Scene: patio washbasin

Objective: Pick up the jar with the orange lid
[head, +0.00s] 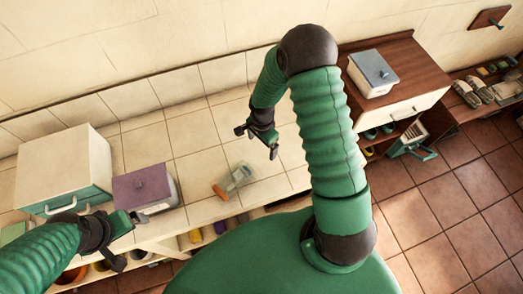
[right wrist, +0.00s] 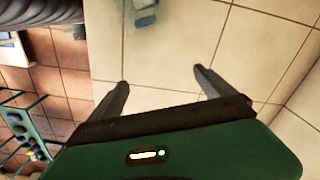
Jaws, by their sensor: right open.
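The jar (head: 239,175) is clear with an orange lid (head: 220,191). It appears to lie on its side on the tiled counter (head: 205,150), lid toward the lower left in the head view. A translucent part of it seems to show at the top edge of the right wrist view (right wrist: 148,28); its lid is out of that frame. My right gripper (head: 256,141) is open and empty, above the counter and beyond the jar, apart from it. Its two fingers also show spread in the right wrist view (right wrist: 160,79). My left gripper (head: 130,232) is beside the purple-lidded box; its opening is unclear.
A white and green box (head: 68,165) and a purple-lidded box (head: 145,188) stand at the counter's left. A grey-lidded container (head: 372,73) sits on a wooden cabinet (head: 412,65) at right. Counter around the jar is clear. The wall runs behind.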

